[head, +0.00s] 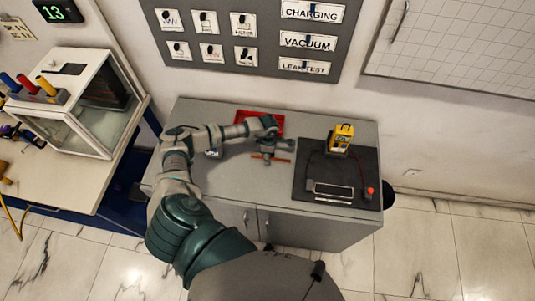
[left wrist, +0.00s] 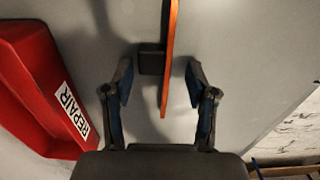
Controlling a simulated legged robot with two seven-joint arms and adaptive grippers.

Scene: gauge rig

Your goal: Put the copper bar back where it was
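The copper bar (head: 270,158) is a thin orange-brown strip above the grey cabinet top, just in front of my left gripper (head: 268,147). In the left wrist view the bar (left wrist: 170,65) runs down from the top edge and its lower end is between the two fingers of my left gripper (left wrist: 160,75). The fingers are apart, with a gap on each side of the bar. A small dark block (left wrist: 150,60) is beside the bar; I cannot tell if they touch. My right gripper is not in view.
A red tray (head: 243,113) marked REPAIR stands behind the gripper; it also shows in the left wrist view (left wrist: 35,85). A black mat (head: 360,165) at right holds a yellow device (head: 342,135) and a flat panel (head: 333,190). A glass-fronted case (head: 90,100) stands at left.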

